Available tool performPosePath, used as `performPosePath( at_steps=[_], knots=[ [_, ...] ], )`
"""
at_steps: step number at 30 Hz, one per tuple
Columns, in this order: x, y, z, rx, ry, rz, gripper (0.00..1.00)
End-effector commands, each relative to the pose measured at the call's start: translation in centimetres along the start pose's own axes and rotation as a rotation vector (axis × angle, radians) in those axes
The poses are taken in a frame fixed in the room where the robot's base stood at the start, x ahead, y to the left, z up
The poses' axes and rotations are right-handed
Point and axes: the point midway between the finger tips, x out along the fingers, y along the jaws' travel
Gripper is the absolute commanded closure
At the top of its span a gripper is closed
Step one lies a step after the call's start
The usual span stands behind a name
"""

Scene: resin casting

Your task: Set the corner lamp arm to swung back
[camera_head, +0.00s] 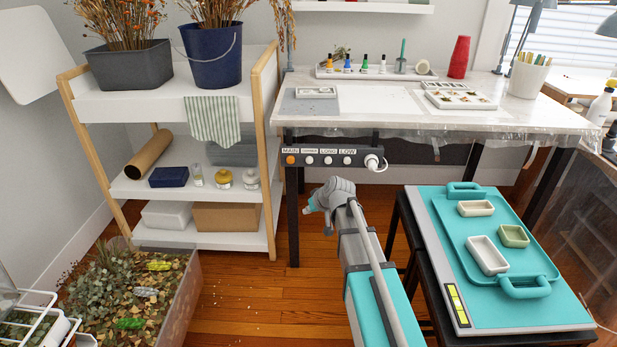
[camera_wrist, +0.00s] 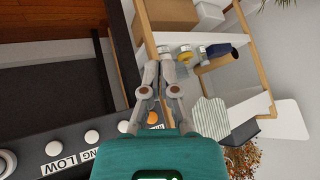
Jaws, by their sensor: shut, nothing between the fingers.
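A grey lamp with a thin arm (camera_head: 519,40) stands at the back right of the white worktable (camera_head: 400,100), its head cut off by the top edge. A grey-blue upright post (camera_head: 290,35) rises at the table's back left corner, its top out of view. I cannot tell which of these is the corner lamp arm. My gripper (camera_head: 308,208) is in front of the table and below its front edge, apart from both. In the wrist view my gripper (camera_wrist: 159,64) has its fingers together and empty.
A labelled control strip (camera_head: 330,159) with an orange knob (camera_head: 290,160) hangs under the table's front edge. A shelf rack (camera_head: 170,105) stands left. A teal tray (camera_head: 472,270) with small moulds lies on a dark stand at right. A leaf-filled bin (camera_head: 190,300) stands front left.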

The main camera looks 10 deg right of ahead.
Motion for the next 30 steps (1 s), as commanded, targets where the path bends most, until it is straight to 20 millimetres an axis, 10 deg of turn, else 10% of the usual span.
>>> performPosePath(
  at_steps=[6, 13, 30],
  knots=[
    [-4.1, -2.4, 11.2, 0.082, -0.299, 0.102, 1.00],
    [-8.3, -3.1, 19.1, 0.177, -0.525, 0.251, 1.00],
    [-10.4, -3.2, 21.9, 0.226, -0.614, 0.332, 0.91]
  ],
)
